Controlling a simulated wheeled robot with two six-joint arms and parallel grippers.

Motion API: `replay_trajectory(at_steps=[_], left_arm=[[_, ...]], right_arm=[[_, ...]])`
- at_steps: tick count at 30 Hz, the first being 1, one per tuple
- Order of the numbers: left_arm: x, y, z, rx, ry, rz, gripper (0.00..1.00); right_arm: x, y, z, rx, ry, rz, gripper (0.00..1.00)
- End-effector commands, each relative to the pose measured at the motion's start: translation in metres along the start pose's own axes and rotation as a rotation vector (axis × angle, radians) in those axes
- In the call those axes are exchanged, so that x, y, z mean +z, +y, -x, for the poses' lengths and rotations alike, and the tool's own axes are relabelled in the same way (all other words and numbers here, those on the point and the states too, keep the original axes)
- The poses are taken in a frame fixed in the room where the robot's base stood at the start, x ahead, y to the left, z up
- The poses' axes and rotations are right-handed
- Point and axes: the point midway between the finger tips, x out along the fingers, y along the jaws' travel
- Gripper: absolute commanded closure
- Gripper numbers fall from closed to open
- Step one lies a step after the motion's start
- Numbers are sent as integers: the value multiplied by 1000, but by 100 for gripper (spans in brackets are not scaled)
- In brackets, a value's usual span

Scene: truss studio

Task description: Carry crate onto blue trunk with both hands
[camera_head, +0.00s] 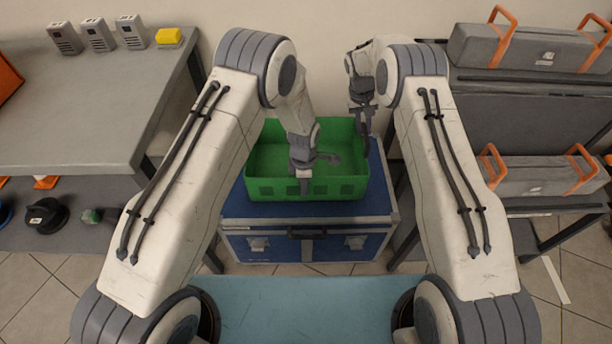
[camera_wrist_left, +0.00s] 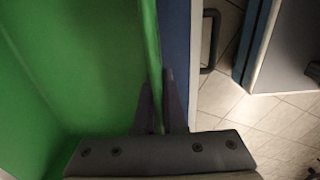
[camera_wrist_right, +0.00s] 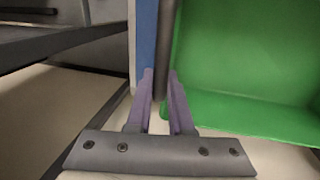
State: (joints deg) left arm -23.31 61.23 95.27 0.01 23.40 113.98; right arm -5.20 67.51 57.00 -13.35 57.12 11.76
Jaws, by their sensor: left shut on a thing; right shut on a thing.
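The green crate (camera_head: 265,187) is over the top of the blue trunk (camera_head: 270,245), level and near its back; whether it rests on the lid or hangs slightly above cannot be told. My left gripper (camera_head: 304,178) is shut on the crate's front wall; the left wrist view shows the wall of the crate (camera_wrist_left: 90,60) between its fingers (camera_wrist_left: 158,105).
A grey table (camera_head: 80,110) with small grey devices and a yellow block (camera_head: 169,37) stands at left. At right, a shelf holds grey cases with orange handles (camera_head: 540,175). A dark round object (camera_head: 46,215) sits low at left. Tiled floor shows in front of the trunk.

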Motion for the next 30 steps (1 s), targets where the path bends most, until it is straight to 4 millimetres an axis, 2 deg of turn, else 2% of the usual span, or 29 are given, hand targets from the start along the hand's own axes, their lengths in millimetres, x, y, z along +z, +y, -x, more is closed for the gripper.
replay_trajectory(at_steps=[1, 6, 7, 9, 20, 26, 30], left_arm=[[-3, -5, -8, -14, 7, -2, 100], [-3, -5, -18, -14, 7, -2, 100], [-3, -5, -18, -14, 7, -2, 89], [-3, -5, -15, -14, 7, -2, 62], [-1, -1, -11, -4, 2, -1, 62], [0, 0, 17, -1, 1, -1, 62], [0, 0, 48, 0, 1, -1, 62]], right_arm=[[-4, 3, -3, 3, 15, -4, 100], [-4, 1, -13, 3, 15, -4, 100], [-4, 1, -13, 3, 14, -4, 77], [-4, 1, -11, 3, 12, -4, 50], [-1, -2, -12, 1, 4, -1, 50], [-1, -2, -12, 1, 2, 0, 50], [0, -2, -13, 0, 1, 0, 50]])
